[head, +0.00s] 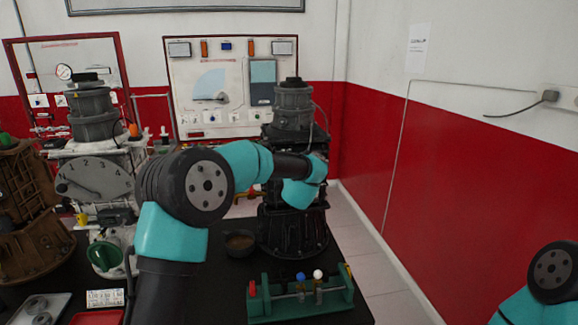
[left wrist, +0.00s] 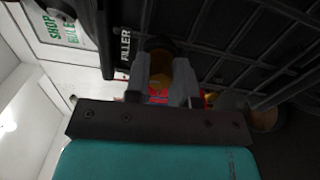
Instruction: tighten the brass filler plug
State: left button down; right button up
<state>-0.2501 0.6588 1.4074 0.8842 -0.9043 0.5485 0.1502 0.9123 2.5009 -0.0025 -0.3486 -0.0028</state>
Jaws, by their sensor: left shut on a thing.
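The brass filler plug (left wrist: 161,76) shows in the left wrist view as a dim yellow-brown round shape between my left gripper's fingers. My left gripper (left wrist: 162,68) is shut on it, one finger on each side. The white word FILLER (left wrist: 125,47) is on the dark ribbed housing (left wrist: 225,30) beside the plug. In the head view my left arm reaches to the dark engine trainer (head: 293,230) at the middle right. Its fingers and the plug are hidden there behind my arm. Only part of my right arm shows at the lower right; its gripper is out of frame.
A green rack (head: 300,305) with several coloured-top tools stands at the table's front. A brown bowl (head: 239,243) sits left of the trainer's base. A grey trainer with a numbered dial (head: 95,180) stands at the left. Open floor lies right of the table.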

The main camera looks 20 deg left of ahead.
pick_arm(q)
jog(key=shift+m, duration=0.4)
jog(key=c, duration=1)
grip_release()
jog(key=shift+o, duration=0.2)
jog(key=v, duration=1.7)
jog(key=shift+s, duration=0.2)
jog(key=shift+d, duration=0.1)
